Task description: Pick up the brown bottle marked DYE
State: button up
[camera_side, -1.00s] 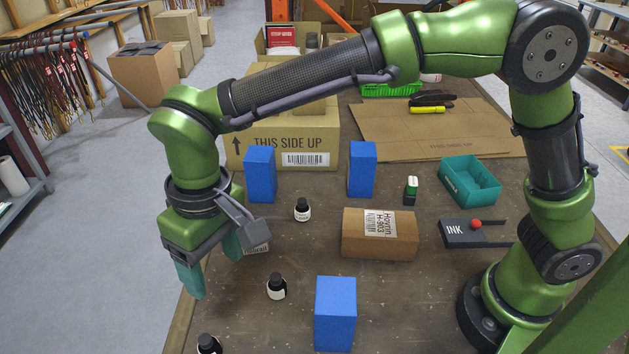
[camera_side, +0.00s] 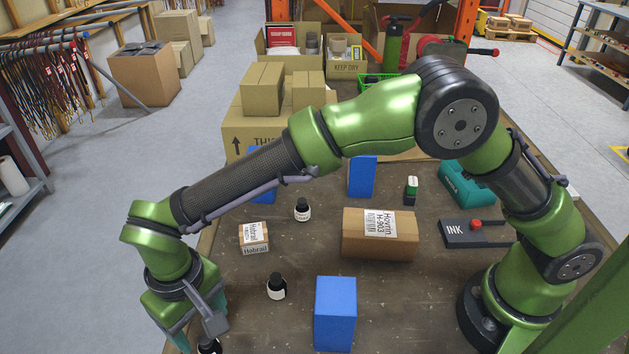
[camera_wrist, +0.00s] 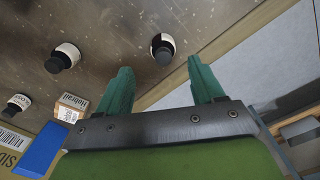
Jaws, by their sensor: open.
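Three small dark bottles with black caps and white labels stand on the table. The front bottle (camera_side: 208,346) is partly hidden by my gripper (camera_side: 198,318) in the side view. In the wrist view this bottle (camera_wrist: 163,47) shows beyond and between the two teal fingertips of my gripper (camera_wrist: 159,68). The fingers are apart and empty. A second bottle (camera_side: 277,287) stands to the right and farther back; it is also in the wrist view (camera_wrist: 64,56). A third bottle (camera_side: 302,210) is farther back still. I cannot read DYE on any label.
A small Habrail box (camera_side: 254,238), a larger brown carton (camera_side: 380,236) and a blue block (camera_side: 335,314) stand on the table (camera_side: 310,255). Another blue block (camera_side: 362,177), an ink pad (camera_side: 468,232) and a teal bin (camera_side: 466,184) are farther right. The table's edge runs close beside my gripper.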

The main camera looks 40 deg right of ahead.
aim_at(204, 338)
jog(key=shift+s+a+f, duration=0.1)
jog(key=shift+f, duration=1.35)
jog(key=shift+s+a+f, duration=0.1)
jog(key=shift+f, duration=1.35)
jog(key=shift+w+r, duration=0.1)
jog(key=shift+r, duration=0.05)
jog(key=c, duration=1.2)
